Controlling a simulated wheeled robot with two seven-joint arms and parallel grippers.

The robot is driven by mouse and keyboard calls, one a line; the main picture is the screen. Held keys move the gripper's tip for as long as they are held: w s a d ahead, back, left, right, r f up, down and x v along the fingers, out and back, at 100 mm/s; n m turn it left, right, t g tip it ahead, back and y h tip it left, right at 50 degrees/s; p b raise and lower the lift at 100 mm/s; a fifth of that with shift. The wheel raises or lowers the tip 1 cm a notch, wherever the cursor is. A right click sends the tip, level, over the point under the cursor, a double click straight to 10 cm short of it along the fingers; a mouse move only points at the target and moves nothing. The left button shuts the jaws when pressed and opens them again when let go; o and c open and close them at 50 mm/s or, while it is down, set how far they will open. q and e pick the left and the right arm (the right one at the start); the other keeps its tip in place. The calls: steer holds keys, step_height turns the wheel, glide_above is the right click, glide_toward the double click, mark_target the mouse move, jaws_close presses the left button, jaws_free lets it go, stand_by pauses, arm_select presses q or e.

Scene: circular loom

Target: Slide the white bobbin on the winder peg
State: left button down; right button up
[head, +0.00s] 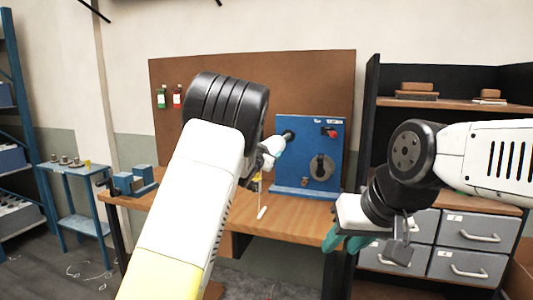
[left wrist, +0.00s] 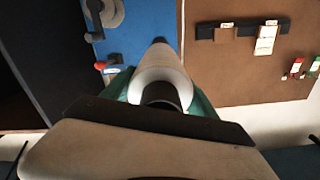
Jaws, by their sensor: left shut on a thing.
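The white bobbin (head: 274,146) is in my left gripper (head: 268,152), in front of the blue winder panel (head: 310,140). In the left wrist view the bobbin (left wrist: 162,70) is seen end-on, with a dark bore, between green fingers (left wrist: 160,100). My left gripper is shut on it. A dark round peg mount (head: 288,135) on the panel is right beside the bobbin's far end. The peg itself is hidden, so I cannot tell whether the bobbin is around it. My right gripper (head: 347,240) hangs low at the right, away from the panel; its finger gap is unclear.
The winder stands on a wooden bench (head: 290,211). It has a red knob (head: 330,133) and a grey disc (head: 322,167). A small white item (head: 262,213) lies near the bench front. A blue vise (head: 133,182) is at the left, and grey drawers (head: 475,228) are at the right.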

arm_select(q)
steer(key=shift+w+r, duration=0.1)
steer(key=shift+w, duration=0.05)
stand_by(0.3)
steer(key=shift+x, duration=2.5)
steer(key=shift+d, duration=0.1)
steer(key=shift+x, duration=2.45)
steer(key=shift+w, duration=0.15)
steer(key=shift+x, duration=2.35)
steer(key=shift+w+d, duration=0.1)
